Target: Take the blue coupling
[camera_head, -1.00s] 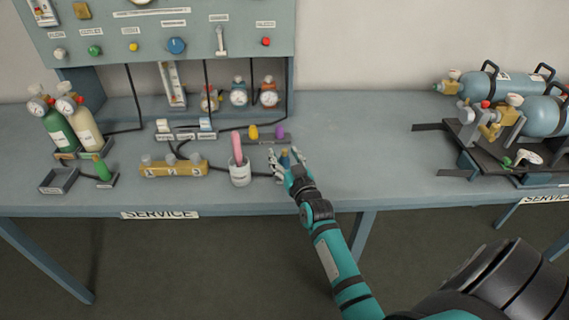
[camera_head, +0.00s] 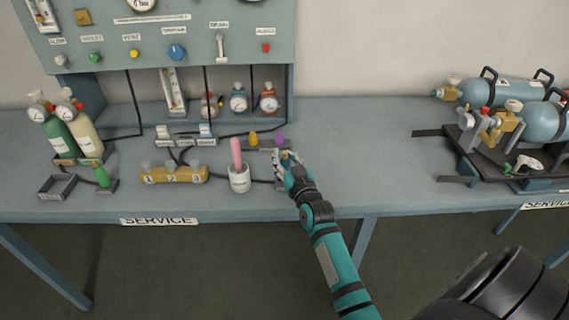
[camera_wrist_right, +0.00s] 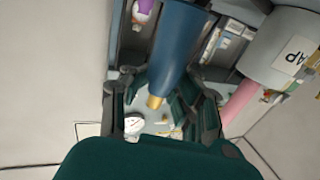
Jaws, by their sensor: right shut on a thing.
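The blue coupling (camera_wrist_right: 176,50) is a blue cylinder with a brass tip, large in the right wrist view between the fingers of my right gripper (camera_wrist_right: 163,100). My right gripper is shut on it. In the head view my right gripper (camera_head: 287,158) is over the bench, just right of the white cup, and its fingers mostly hide the coupling. My left gripper is not in view.
A white cup (camera_head: 240,180) with a pink item stands close left of my right gripper; a yellow piece (camera_head: 253,138) and a purple piece (camera_head: 279,138) stand just behind. A brass manifold (camera_head: 173,175) lies further left. The bench (camera_head: 370,165) is clear to the right, up to a rack with blue cylinders (camera_head: 512,91).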

